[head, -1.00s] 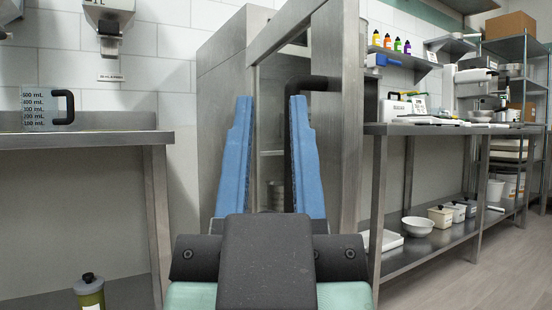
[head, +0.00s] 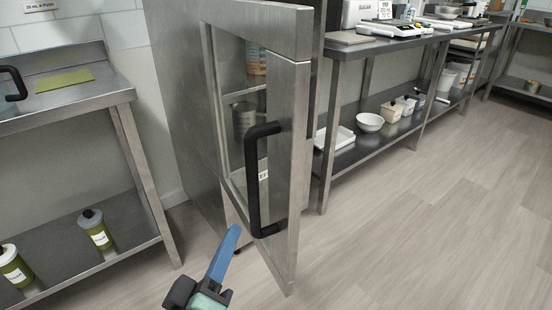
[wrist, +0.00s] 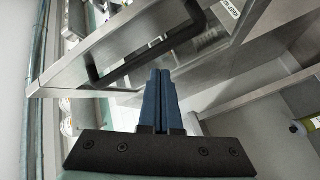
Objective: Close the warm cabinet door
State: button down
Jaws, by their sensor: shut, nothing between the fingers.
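The warm cabinet (head: 190,95) is a tall steel cabinet in the middle of the head view. Its door (head: 287,190) is a steel frame with a glass pane and stands ajar. A black bar handle (head: 252,185) is on the door, and it also shows in the wrist view (wrist: 150,60). Cans are visible inside through the glass. My gripper (head: 235,232) has blue fingers and is low in front, left of the door's lower part. In the wrist view its fingers (wrist: 160,75) are together and empty, pointing toward the door's frame. I cannot tell whether they touch the door.
A steel table (head: 70,105) with bottles (head: 97,232) on its lower shelf stands to the left. A counter (head: 375,38) with a scale and a lower shelf (head: 350,150) holding a white bowl stands to the right. The floor (head: 430,230) at the front right is clear.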

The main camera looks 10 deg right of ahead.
jog(key=s+r+n+h+p, duration=0.1)
jog(key=s+r+n+p, duration=0.2)
jog(key=s+n+p, duration=0.5)
jog(key=m+p, duration=0.2)
jog(key=p, duration=0.1)
send_near(285, 195)
jog(key=w, duration=0.5)
jog(key=shift+w+d+r+g, duration=0.1)
jog(key=shift+w+d+g, duration=0.05)
jog(key=shift+d, duration=0.4)
jog(key=shift+w+d+g, duration=0.15)
jog(key=shift+d, duration=0.35)
jog(key=shift+d, duration=0.15)
